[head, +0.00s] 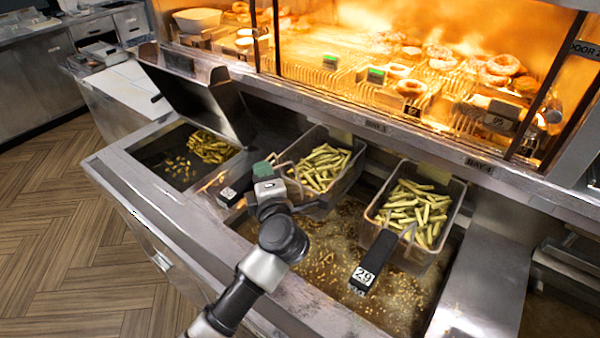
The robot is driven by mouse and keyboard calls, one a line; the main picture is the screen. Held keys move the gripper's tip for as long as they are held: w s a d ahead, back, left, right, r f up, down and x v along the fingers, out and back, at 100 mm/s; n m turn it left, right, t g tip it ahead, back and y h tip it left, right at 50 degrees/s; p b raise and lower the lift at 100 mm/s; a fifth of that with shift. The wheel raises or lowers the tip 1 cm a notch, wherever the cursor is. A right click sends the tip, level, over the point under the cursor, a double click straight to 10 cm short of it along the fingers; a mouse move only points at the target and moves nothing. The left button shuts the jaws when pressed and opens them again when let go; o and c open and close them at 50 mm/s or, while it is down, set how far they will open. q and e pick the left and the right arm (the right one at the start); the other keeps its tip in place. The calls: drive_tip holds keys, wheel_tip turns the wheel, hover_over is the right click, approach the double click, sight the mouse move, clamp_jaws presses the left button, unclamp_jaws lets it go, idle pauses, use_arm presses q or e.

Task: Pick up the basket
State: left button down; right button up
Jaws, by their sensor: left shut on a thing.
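Two fry baskets with fries hang in the fryer in the head view. The left basket (352,165) has a black handle (233,191) with a white label, reaching toward the front left. My left gripper (262,172) is shut on this handle, between the label and the basket. The arm partly hides the handle. The right basket (459,197) stands apart from it, and its black handle (372,264), labelled 29, points to the front. My right gripper is not in view.
Dark oil with floating crumbs (330,240) fills the vat below the baskets. A bin with loose fries (180,160) is at the left, beside a raised metal lid (228,108). A lit cabinet with doughnuts (505,66) stands behind. Open wood floor (60,220) lies left.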

use_arm(q)
drive_tip(key=shift+r, duration=0.2)
drive_tip(key=shift+r+b, duration=0.45)
drive_tip(key=shift+r, duration=1.15)
drive_tip(key=s+a+b, duration=0.3)
drive_tip(key=s+a, duration=0.7)
drive_tip(key=s, duration=0.5)
